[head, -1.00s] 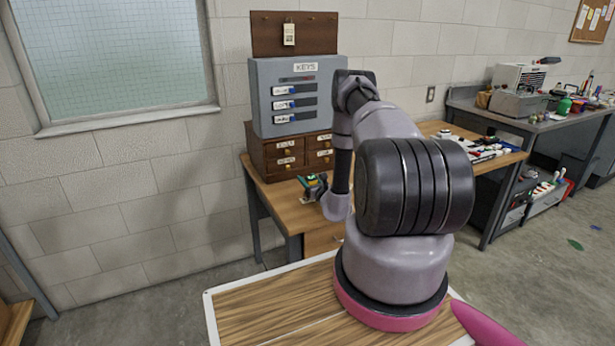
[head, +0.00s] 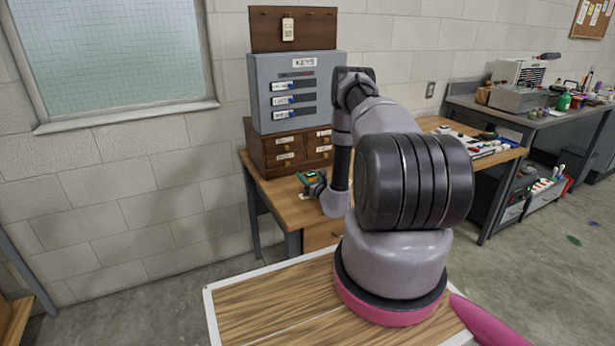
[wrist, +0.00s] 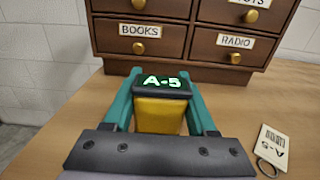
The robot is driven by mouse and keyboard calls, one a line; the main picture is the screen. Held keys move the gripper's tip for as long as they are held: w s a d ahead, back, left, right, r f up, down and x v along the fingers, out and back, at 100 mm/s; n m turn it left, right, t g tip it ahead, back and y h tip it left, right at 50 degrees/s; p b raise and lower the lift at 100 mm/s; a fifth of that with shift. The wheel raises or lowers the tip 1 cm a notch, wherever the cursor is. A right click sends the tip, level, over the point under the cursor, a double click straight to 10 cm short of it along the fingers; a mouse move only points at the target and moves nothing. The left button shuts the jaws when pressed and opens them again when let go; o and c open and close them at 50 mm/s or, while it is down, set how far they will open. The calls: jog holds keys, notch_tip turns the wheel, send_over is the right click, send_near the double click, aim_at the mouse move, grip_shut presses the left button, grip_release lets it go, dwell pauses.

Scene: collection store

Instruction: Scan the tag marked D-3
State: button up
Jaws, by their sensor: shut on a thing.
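My gripper (wrist: 160,76) is shut on a yellow scanner (wrist: 158,115), its teal fingers on either side. The scanner's dark display shows A-5 in green. A white tag (wrist: 272,147) with a barcode, marked A-5, lies on the desk to the right of my gripper, with a metal ring at its near end. In the head view my gripper (head: 313,184) is low over the left end of the desk, partly behind my arm. Another pale tag (head: 288,30) hangs on the brown board; its marking is too small to read. I see no tag legibly marked D-3.
A wooden drawer unit (wrist: 180,50) with labels BOOKS and RADIO stands just ahead on the desk (wrist: 60,125). The grey KEYS cabinet (head: 262,95) sits on that unit, below the brown board (head: 265,40). A cluttered grey bench (head: 490,108) stands at right.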

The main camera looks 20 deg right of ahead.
jog(key=shift+f, duration=0.5)
dwell(1.1)
jog(key=shift+r, duration=0.1)
notch_tip(320, 180, up, 7)
dwell(0.7)
jog(key=shift+a, duration=0.1)
